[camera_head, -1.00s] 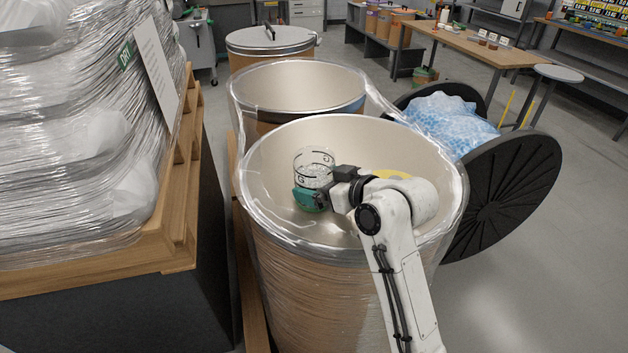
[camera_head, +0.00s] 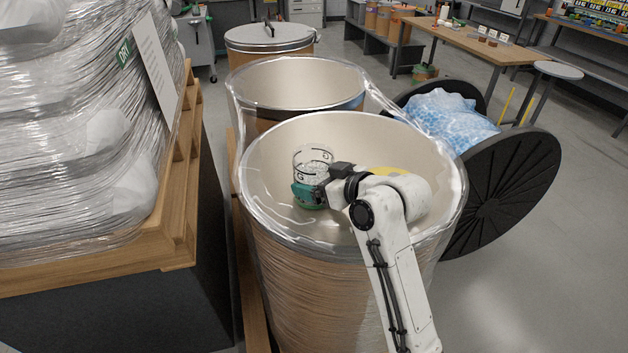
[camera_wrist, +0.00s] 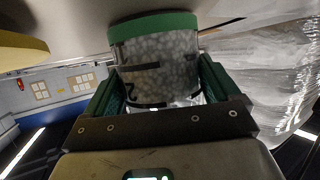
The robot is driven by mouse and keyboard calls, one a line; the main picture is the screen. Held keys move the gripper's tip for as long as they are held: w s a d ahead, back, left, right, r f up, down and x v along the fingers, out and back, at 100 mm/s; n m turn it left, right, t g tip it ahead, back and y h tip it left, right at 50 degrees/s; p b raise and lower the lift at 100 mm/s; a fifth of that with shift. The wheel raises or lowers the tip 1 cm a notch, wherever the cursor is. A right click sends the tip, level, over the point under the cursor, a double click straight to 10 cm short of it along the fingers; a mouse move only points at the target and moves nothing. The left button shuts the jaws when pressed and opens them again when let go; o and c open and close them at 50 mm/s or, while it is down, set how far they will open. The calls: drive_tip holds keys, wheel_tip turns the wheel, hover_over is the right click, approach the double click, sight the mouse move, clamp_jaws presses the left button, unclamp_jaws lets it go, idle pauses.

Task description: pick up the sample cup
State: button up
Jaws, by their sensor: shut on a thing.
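The sample cup (camera_head: 313,163) is clear with black markings and a green base, and pale pellets show inside it. It is within the mouth of the front drum (camera_head: 262,222). My gripper (camera_head: 309,193) is shut on the cup from its right side. In the wrist view the cup (camera_wrist: 160,62) sits between the green fingers of my gripper (camera_wrist: 158,88), its green base at the top of the picture. Part of the cup's lower side is hidden by a finger in the head view. I cannot tell whether the cup touches anything below it.
A second open drum (camera_head: 300,84) and a lidded drum (camera_head: 270,38) stand behind. A black round lid (camera_head: 505,190) leans at the right, by a blue-white bag (camera_head: 450,120). A wrapped pallet load (camera_head: 70,130) stands at the left.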

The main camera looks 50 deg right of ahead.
drive_tip(key=shift+r, duration=0.1)
drive_tip(key=shift+r, duration=0.45)
drive_tip(key=r, duration=0.2)
drive_tip(key=shift+s+d+r+b, duration=0.1)
drive_tip(key=shift+d+r+b, duration=0.1)
drive_tip(key=shift+r+b, duration=0.2)
drive_tip(key=s+d+r, duration=0.8)
drive_tip(key=s+r, duration=0.1)
drive_tip(key=s, duration=0.1)
drive_tip(key=shift+s+d+b, duration=0.3)
drive_tip(key=shift+b, duration=0.1)
drive_tip(key=shift+r, duration=0.15)
